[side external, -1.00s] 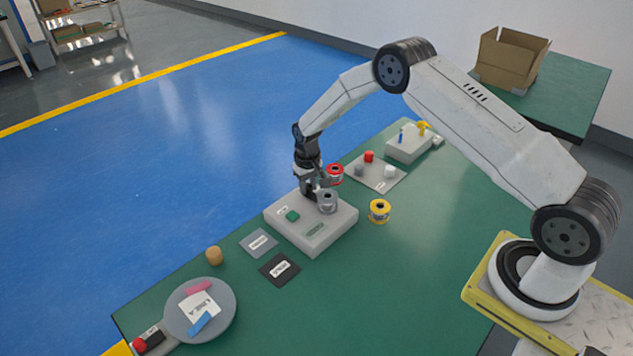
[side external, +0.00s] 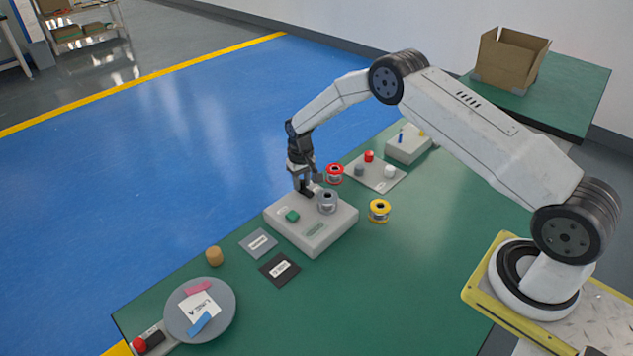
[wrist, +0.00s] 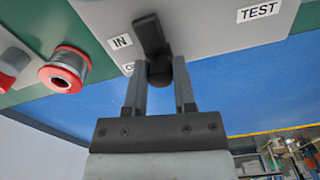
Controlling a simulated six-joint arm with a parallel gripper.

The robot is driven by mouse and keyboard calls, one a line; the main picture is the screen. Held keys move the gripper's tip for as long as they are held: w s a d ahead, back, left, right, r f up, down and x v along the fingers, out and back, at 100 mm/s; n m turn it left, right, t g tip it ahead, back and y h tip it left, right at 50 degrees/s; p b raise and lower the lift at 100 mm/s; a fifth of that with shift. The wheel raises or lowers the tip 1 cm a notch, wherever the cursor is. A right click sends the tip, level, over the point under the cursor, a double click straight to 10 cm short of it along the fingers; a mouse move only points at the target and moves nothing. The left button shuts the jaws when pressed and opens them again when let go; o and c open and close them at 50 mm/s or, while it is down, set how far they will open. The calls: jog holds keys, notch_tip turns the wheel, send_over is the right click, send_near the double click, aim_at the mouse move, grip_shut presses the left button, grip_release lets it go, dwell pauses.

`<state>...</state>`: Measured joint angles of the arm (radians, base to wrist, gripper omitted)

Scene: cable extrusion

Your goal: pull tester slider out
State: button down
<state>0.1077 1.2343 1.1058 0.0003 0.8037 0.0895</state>
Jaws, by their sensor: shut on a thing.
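The tester is a pale grey box (side external: 300,235) in the middle of the green table, with a green button and a grey spool (side external: 327,202) on top. In the wrist view its face (wrist: 215,22) carries labels IN, TEST and one partly hidden. The black slider (wrist: 149,33) is a bar ending in a round knob, by the IN label and the partly hidden label. My gripper (wrist: 160,80) has its two fingers on either side of the knob, shut on it. In the side view my gripper (side external: 304,190) is at the tester's back edge, and the slider is too small to make out.
A red spool (side external: 335,174) stands close behind the tester, and a yellow spool (side external: 379,211) to its right. A plate (side external: 374,180) with small cylinders and another grey box lie farther back. Two flat cards and a round grey disc (side external: 225,306) are at the front left.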

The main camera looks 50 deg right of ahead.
jog(key=shift+w+r, duration=0.15)
jog(key=shift+w, duration=0.3)
jog(key=c, duration=0.6)
grip_release()
jog(key=shift+o, duration=0.9)
jog(key=shift+s, duration=0.1)
jog(key=shift+r, duration=3.8)
jog(key=shift+r, duration=0.15)
